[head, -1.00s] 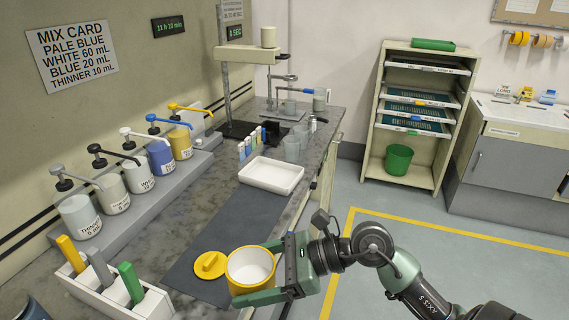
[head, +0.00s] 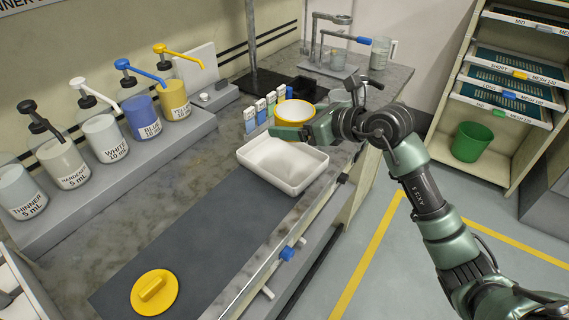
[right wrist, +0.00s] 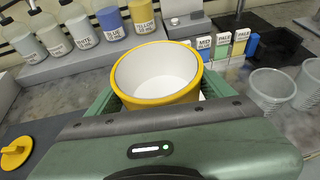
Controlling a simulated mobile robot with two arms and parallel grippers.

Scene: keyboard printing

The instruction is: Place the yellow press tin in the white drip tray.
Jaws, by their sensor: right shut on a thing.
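The yellow press tin (head: 295,111) is an open yellow tin with a white inside. My right gripper (head: 292,131) is shut on it and holds it upright over the far end of the white drip tray (head: 266,181). In the right wrist view the tin (right wrist: 157,75) sits between the green fingers (right wrist: 158,98), and its inside looks empty. The tray is a shallow white rectangle on the counter, with nothing seen in it. The tin's yellow lid (head: 154,292) lies apart on the dark mat. My left gripper is not in view.
Several small labelled boxes (head: 262,112) stand just behind the tin. Clear cups (right wrist: 271,88) stand right of it in the right wrist view. Pump bottles (head: 142,117) line the raised shelf at left. The dark mat (head: 205,235) is mostly bare.

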